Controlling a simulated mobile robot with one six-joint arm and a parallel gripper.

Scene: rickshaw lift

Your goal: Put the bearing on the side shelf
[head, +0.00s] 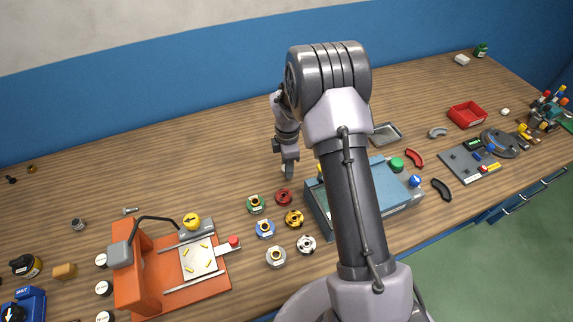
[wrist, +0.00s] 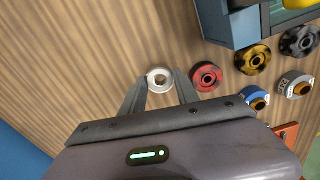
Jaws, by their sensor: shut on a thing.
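The bearing (wrist: 160,79), a small pale metal ring with a dark hole, sits between the fingertips of my gripper (wrist: 161,88) in the wrist view. The gripper is shut on it, low over the wooden bench top. I cannot tell whether the bearing touches the bench. In the head view my gripper (head: 288,172) points down left of the blue-grey box, behind the red ring; the bearing is not clear there. I cannot make out a side shelf for certain in either view.
A red ring (wrist: 206,76) lies close to the right finger, with several coloured rings beyond it. The blue-grey box (head: 318,212) stands on the bench, partly behind my arm. An orange press fixture (head: 140,275) stands at the left front. The bench (head: 190,160) behind it is mostly clear.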

